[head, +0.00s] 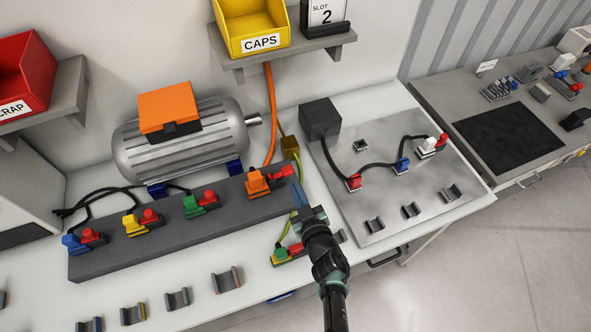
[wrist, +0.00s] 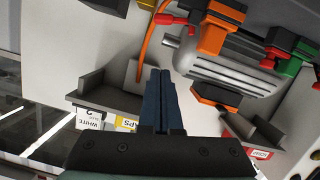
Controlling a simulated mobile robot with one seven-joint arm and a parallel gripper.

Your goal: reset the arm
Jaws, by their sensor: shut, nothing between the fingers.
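My gripper (head: 299,196) is shut and empty. In the head view it reaches up from the bottom, just right of the dark terminal rail (head: 225,209) and left of the metal plate. Its blue fingers lie together in the wrist view (wrist: 160,100), pointing at the wall side. The orange connector (head: 257,183) with a red part sits on the rail's right end, left of the fingertips. A green connector with a red part (head: 283,254) lies below left of the gripper, on a yellow-green cable.
The grey motor (head: 185,143) with an orange box stands behind the rail. The yellow CAPS bin (head: 250,25) and the red SCRAP bin (head: 22,75) sit on wall shelves. The metal plate (head: 385,185) carries red, blue and white connectors. Several empty holders line the bench front.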

